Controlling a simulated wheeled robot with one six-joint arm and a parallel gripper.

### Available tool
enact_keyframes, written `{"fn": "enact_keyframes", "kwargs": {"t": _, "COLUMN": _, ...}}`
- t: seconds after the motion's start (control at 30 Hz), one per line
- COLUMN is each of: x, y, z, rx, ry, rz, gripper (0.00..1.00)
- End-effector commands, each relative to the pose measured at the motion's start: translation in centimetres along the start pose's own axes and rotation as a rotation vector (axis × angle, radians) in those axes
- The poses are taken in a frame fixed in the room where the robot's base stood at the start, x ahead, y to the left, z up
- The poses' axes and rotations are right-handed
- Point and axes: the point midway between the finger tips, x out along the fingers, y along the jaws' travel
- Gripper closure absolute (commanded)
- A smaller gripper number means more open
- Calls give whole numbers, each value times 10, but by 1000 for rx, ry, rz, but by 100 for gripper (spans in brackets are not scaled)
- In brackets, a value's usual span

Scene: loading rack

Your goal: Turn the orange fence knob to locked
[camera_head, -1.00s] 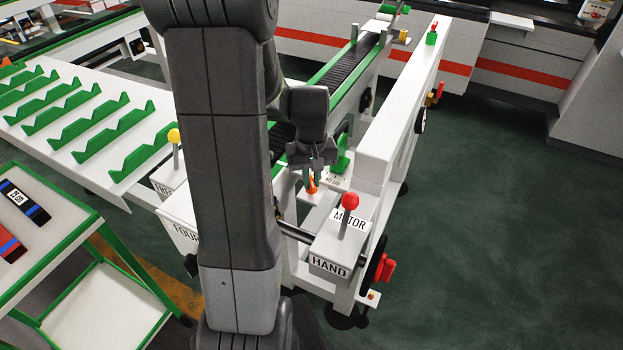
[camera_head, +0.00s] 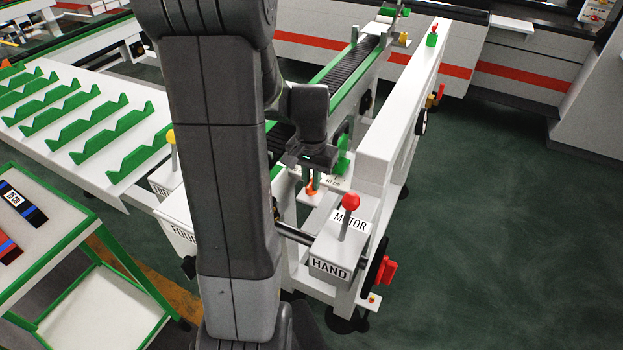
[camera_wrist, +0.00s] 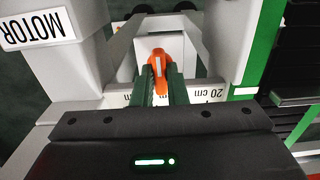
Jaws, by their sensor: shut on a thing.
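The orange fence knob (camera_wrist: 166,62) shows in the wrist view between the tips of my gripper (camera_wrist: 162,84), whose green fingers are shut on it. A pale stripe runs along the knob's top. In the head view the knob (camera_head: 312,188) is small and partly hidden under my gripper (camera_head: 311,180), which points down at it. The white plate around the knob carries a "20 cm" marking (camera_wrist: 200,97). Any locked or unlocked mark cannot be made out.
A box labelled MOTOR and HAND (camera_head: 333,262) with a red-topped lever (camera_head: 350,203) stands close to the right. A tall white rail (camera_head: 400,110) rises behind it. A green upright piece (camera_head: 343,160) is just beside my gripper. The roller conveyor (camera_head: 350,75) runs behind.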

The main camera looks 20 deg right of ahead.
Motion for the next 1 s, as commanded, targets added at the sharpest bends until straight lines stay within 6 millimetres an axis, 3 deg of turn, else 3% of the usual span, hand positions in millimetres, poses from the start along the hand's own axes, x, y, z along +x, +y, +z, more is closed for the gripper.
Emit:
{"fn": "enact_keyframes", "kwargs": {"t": 0.47, "x": -1, "y": 0, "z": -1, "rx": 16, "ry": 3, "rz": -1, "gripper": 100}}
{"fn": "enact_keyframes", "kwargs": {"t": 0.5, "x": -1, "y": 0, "z": -1, "rx": 15, "ry": 3, "rz": -1, "gripper": 85}}
{"fn": "enact_keyframes", "kwargs": {"t": 0.6, "x": -1, "y": 0, "z": -1, "rx": 15, "ry": 3, "rz": -1, "gripper": 66}}
{"fn": "enact_keyframes", "kwargs": {"t": 1.0, "x": -7, "y": 0, "z": -1, "rx": 15, "ry": 4, "rz": -1, "gripper": 65}}
